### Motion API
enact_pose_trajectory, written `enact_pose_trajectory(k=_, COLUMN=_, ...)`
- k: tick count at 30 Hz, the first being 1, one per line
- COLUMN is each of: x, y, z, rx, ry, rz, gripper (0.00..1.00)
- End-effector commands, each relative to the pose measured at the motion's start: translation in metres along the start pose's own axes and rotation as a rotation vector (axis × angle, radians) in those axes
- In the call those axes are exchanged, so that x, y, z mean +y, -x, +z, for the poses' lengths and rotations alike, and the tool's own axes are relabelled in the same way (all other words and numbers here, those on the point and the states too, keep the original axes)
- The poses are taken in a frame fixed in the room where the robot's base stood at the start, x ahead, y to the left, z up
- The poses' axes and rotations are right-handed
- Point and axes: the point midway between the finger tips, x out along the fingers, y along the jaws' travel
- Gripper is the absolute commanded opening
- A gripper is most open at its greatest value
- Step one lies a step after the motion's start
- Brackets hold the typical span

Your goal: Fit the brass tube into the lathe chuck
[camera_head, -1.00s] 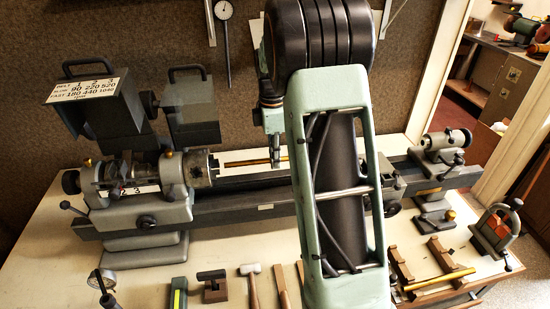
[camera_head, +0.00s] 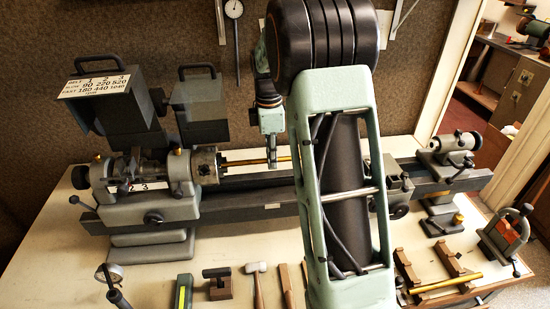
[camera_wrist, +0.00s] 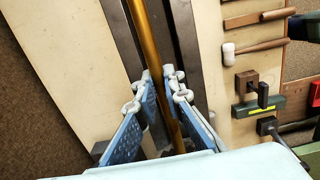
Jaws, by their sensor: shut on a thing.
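The brass tube (camera_head: 244,162) is held level over the lathe bed, its axis roughly in line with the lathe chuck (camera_head: 206,166). Its left end is at the chuck's face; I cannot tell whether it is inside the jaws. My gripper (camera_head: 272,163) is shut on the tube, some way right of the chuck. In the wrist view the tube (camera_wrist: 150,38) runs between the two blue fingers of my gripper (camera_wrist: 158,77). My arm hides the right part of the tube in the head view.
The tailstock (camera_head: 450,150) stands at the bed's right end. Another brass rod (camera_head: 445,284) lies across wooden blocks at front right, near a small vise (camera_head: 505,232). A mallet (camera_head: 257,270) and other tools lie along the front.

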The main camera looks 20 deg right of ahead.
Motion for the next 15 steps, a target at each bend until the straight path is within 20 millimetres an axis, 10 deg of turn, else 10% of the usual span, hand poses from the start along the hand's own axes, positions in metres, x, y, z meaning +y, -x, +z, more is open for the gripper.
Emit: enact_pose_trajectory(k=15, x=0.000, y=0.001, z=-0.016, rx=0.000, ry=0.001, rz=0.000, gripper=0.00)
